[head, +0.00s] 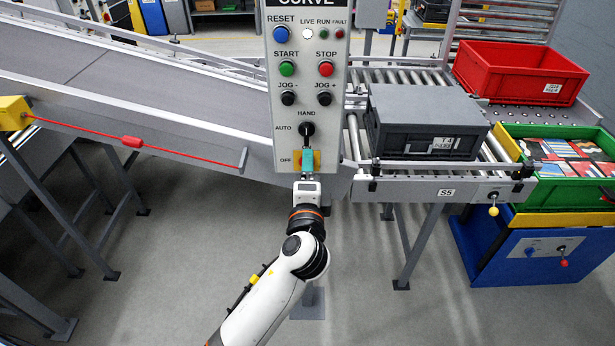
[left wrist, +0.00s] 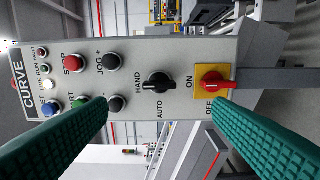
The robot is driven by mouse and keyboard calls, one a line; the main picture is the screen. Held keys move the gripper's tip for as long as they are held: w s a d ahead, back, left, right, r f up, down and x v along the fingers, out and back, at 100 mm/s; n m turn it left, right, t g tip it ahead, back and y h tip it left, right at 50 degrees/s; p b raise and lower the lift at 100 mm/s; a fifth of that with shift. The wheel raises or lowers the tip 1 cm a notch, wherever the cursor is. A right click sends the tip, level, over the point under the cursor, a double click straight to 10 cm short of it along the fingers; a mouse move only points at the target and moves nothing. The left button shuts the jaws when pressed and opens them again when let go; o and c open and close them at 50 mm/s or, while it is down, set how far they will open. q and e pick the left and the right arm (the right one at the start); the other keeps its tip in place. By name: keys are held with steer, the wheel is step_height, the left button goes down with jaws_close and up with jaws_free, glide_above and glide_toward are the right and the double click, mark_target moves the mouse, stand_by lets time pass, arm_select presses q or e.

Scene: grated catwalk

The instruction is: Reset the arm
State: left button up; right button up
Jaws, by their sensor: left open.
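The grey CURVE control panel (head: 307,60) stands upright at the centre of the head view. It carries a blue RESET button (head: 281,34), a green START button (head: 287,69), a red STOP button (head: 325,69) and a black HAND/AUTO selector (head: 307,129). My left gripper (head: 308,159) is in front of the panel's lower end and partly covers the yellow-backed ON/OFF switch. In the left wrist view, its green fingers (left wrist: 160,112) are spread apart with nothing between them. The red switch handle (left wrist: 217,84) lies beyond the fingers. My right gripper is not in view.
A conveyor (head: 130,75) runs to the left, with a red pull cord (head: 85,133) along its side. A grey crate (head: 425,125) sits on rollers at right, near a red crate (head: 525,75) and a green bin (head: 570,197). Clear floor lies below.

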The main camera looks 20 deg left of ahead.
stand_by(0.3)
arm_select(q)
step_height(320, 180, down, 20)
steer(key=s+g+h, duration=0.1)
steer(key=g+h, duration=0.1)
steer(key=g, duration=0.2)
steer(key=s+a+f+n+g+h+b, duration=0.1)
steer(key=s+f+g, duration=0.1)
steer(key=s+f, duration=0.35)
steer(key=s+f+n+g, duration=0.1)
steer(key=s+f, duration=0.1)
steer(key=f, duration=0.7)
steer(key=s+a+f+n+g+h+b, duration=0.15)
steer(key=s+f, duration=0.25)
steer(key=f, duration=0.4)
steer(key=s+a+f+n+g, duration=0.1)
steer(key=s+f, duration=0.5)
steer(key=s, duration=0.6)
steer(key=s+a+f+n+g, duration=0.2)
steer(key=s+f+n+g, duration=0.2)
steer(key=s+f, duration=0.3)
steer(key=s+a+f+n+g, duration=0.2)
steer(key=s+f, duration=0.5)
steer(key=s, duration=1)
steer(key=shift+a+n+g, duration=0.15)
steer(key=shift+n+g, duration=0.3)
steer(key=shift+n, duration=0.6)
